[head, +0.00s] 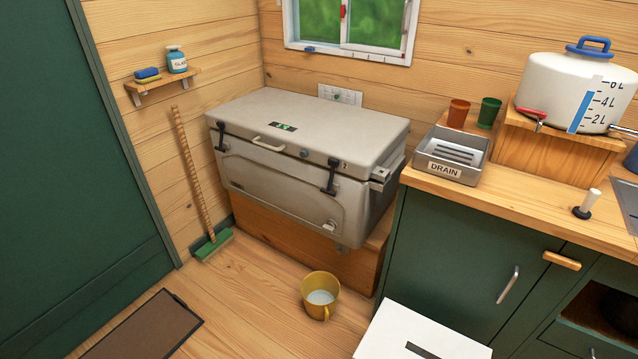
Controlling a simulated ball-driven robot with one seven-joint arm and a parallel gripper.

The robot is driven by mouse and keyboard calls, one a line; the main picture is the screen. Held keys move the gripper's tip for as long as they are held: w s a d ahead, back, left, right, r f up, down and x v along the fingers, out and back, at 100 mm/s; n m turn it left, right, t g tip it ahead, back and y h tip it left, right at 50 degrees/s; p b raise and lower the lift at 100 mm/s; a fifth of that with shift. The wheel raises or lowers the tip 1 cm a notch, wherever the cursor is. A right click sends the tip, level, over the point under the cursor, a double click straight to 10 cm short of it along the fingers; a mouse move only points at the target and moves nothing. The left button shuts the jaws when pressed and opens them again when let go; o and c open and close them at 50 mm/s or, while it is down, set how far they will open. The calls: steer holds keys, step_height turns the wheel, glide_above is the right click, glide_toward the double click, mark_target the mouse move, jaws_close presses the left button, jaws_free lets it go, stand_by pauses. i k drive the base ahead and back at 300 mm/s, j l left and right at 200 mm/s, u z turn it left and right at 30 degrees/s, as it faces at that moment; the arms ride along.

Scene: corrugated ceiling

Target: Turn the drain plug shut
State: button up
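A large grey cooler (268,180) with a closed lid stands on a wooden bench in the corner. Two black latches hang on its front. A small pale drain plug (330,224) sits low on the right part of the cooler's front face; I cannot tell whether it is open or shut. A yellow mug (319,296) with pale liquid in it stands on the floor in front of the bench, below the plug. My gripper is not in view.
A green cabinet (450,262) with a wooden countertop stands right of the cooler. A white flat-topped thing with a dark slot (424,335) is at the bottom. A green-headed broom (213,243) leans on the left wall. A brown mat (143,328) lies bottom left.

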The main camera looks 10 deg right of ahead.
mark_target(330, 226)
steer(key=i+j, duration=0.3)
steer(key=i, duration=0.15)
steer(key=i+j, duration=0.3)
steer(key=i, duration=0.15)
steer(key=i+j+u, duration=0.1)
steer(key=i+j, duration=0.2)
steer(key=i, duration=0.15)
steer(key=i+j, duration=0.3)
steer(key=i, duration=0.15)
steer(key=i+j, duration=0.25)
steer(key=i, duration=0.2)
steer(key=u, duration=0.05)
